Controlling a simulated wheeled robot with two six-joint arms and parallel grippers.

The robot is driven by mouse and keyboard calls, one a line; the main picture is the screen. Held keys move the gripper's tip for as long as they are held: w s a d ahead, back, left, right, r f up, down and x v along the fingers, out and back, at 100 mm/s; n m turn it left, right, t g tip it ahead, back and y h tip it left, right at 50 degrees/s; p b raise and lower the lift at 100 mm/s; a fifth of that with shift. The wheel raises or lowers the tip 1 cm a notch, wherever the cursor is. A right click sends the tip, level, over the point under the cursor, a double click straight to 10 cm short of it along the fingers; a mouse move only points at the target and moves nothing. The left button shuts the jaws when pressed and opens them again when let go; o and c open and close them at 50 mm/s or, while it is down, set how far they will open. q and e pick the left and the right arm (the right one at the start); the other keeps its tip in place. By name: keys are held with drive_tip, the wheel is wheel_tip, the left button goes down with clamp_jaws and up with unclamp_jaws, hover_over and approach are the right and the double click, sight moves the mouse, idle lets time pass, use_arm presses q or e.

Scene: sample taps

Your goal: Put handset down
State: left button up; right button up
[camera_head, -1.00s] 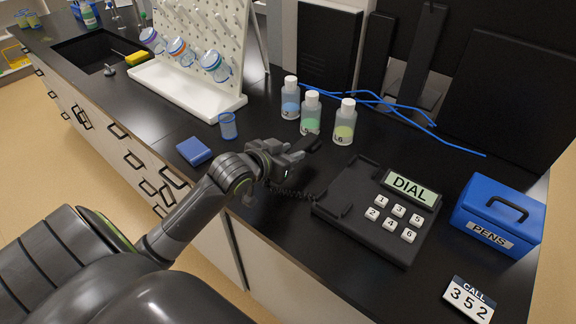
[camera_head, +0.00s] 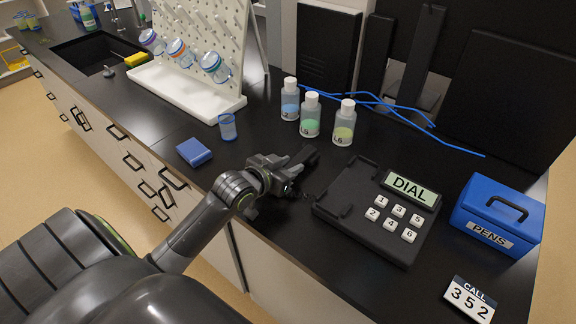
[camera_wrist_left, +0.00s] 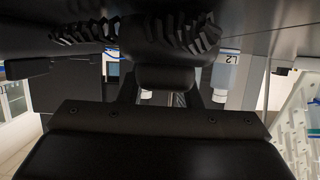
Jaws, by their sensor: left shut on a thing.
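The black phone base (camera_head: 335,208) sits on the dark counter, with a DIAL display and white number keys. Its cradle side faces my left gripper (camera_head: 293,172), which is just left of the base. The gripper is shut on the black handset (camera_head: 307,155), whose far end shows past the fingers. The handset is apart from the cradle; its height over the counter is hard to tell. In the left wrist view the handset (camera_wrist_left: 165,77) fills the space between the fingers, with the coiled cord (camera_wrist_left: 180,35) close by. My right gripper is not in view.
Several capped bottles, including one with green liquid (camera_head: 310,118), stand behind the gripper. A blue PENS box (camera_head: 497,215) and a CALL 352 card (camera_head: 469,300) are right of the phone. A blue block (camera_head: 194,152) and a blue cup (camera_head: 228,127) are to the left.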

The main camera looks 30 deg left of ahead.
use_arm(q)
drive_tip(key=shift+s+f, duration=0.2)
drive_tip(key=shift+f, duration=0.55)
drive_tip(key=o, duration=1.1)
drive_tip(key=shift+f, duration=0.2)
drive_tip(key=shift+c, duration=0.2)
drive_tip(key=shift+r, duration=0.2)
drive_tip(key=v, duration=0.4)
drive_tip(key=r+v, duration=0.1)
drive_tip(key=v, duration=0.3)
drive_tip(key=p+v, duration=0.1)
drive_tip(key=v, duration=0.3)
drive_tip(key=shift+w+a+r, duration=0.1)
drive_tip(key=shift+w+r, duration=0.2)
drive_tip(key=shift+r, duration=0.05)
